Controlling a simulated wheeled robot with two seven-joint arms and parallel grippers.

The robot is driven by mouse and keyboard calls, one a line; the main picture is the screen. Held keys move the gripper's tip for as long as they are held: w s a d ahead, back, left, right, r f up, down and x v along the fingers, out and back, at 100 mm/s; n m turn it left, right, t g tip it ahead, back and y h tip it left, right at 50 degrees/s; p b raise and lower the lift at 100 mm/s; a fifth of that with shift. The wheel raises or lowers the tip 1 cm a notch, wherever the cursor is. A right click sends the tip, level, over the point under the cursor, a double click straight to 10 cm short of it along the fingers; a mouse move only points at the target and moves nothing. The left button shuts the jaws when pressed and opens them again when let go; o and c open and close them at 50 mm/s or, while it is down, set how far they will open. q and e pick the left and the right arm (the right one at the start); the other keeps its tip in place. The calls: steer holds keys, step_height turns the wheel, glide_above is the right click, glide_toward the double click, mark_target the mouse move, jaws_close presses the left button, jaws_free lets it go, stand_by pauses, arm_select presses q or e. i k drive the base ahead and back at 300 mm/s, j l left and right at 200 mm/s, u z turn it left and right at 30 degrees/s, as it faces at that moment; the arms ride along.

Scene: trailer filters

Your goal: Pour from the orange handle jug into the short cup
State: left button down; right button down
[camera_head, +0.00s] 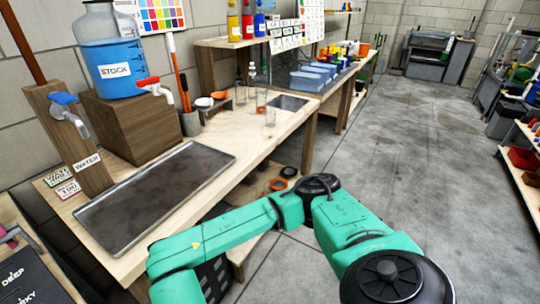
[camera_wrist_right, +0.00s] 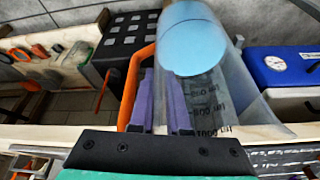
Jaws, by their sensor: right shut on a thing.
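In the right wrist view, the orange handle jug has a clear body (camera_wrist_right: 232,88) with printed volume marks and blue liquid (camera_wrist_right: 193,40) in it. Its orange handle (camera_wrist_right: 132,82) is at the purple fingers of my right gripper (camera_wrist_right: 163,82), which is shut on it. The contact is partly hidden. In the head view, small clear vessels stand on the wooden bench; one low one (camera_head: 270,118) may be the short cup, but I cannot tell for sure. The jug and both grippers are out of sight in the head view.
A metal tray (camera_head: 155,195) lies on the near bench. A blue STOCK tank (camera_head: 112,62) with a red-handled tap (camera_head: 150,82) sits on a wooden block (camera_head: 125,120). A WATER tap (camera_head: 75,118) is at left. The floor (camera_head: 410,150) is clear.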

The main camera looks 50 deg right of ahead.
mark_target(271, 114)
steer(key=l+u, duration=0.3)
steer(key=l, duration=1.1)
steer(key=l+u, duration=0.25)
steer(key=l, duration=1.2)
steer(key=k, duration=0.05)
